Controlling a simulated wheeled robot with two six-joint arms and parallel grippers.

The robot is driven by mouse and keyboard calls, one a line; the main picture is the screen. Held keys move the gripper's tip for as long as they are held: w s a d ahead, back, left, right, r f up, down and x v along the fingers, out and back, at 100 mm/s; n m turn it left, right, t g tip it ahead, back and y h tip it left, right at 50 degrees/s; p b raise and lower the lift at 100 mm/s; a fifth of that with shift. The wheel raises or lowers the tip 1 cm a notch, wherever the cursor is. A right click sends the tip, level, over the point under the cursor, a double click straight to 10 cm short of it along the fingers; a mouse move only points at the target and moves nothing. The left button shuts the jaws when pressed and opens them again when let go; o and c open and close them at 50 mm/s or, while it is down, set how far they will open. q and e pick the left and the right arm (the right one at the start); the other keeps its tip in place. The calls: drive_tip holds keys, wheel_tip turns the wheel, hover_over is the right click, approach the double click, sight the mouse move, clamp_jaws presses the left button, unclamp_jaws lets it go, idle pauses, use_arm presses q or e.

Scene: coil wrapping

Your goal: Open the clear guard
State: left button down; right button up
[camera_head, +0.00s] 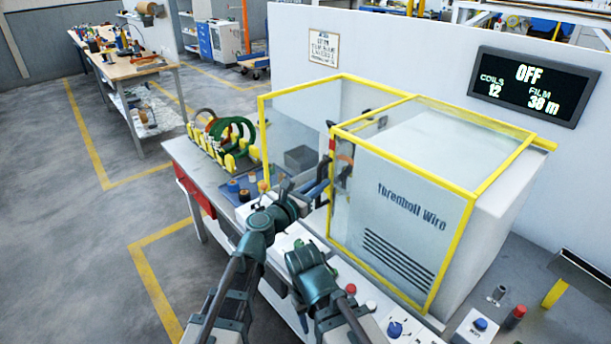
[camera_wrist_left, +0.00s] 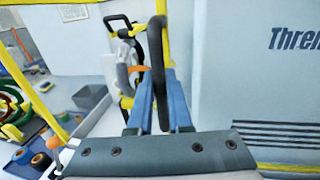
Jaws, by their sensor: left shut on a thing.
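The clear guard (camera_head: 372,200) has a yellow frame and stands on the bench around the machine marked "Thremboll Wire". Its black handle (camera_head: 332,143) is on the guard's left front edge; the handle loop (camera_wrist_left: 158,50) also shows upright in the left wrist view. My left gripper (camera_head: 323,180) is at that edge, its two blue fingers (camera_wrist_left: 160,98) shut around the handle's lower part. To the left, a clear side panel (camera_head: 285,140) in yellow framing stands around a bay with a grey bin. My right gripper is not in view.
Buttons and knobs line the bench front, including a blue knob (camera_head: 394,329). A wall display (camera_head: 533,86) reads OFF. The floor at left is clear.

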sight(338, 182)
use_arm(q)
drive_tip(key=shift+s+d, duration=0.55)
drive_tip(key=shift+s, duration=0.2)
drive_tip(key=shift+s+d, duration=0.55)
drive_tip(key=shift+s, duration=0.15)
drive_tip(key=c, duration=0.8)
unclamp_jaws()
drive_tip(key=shift+c, duration=0.2)
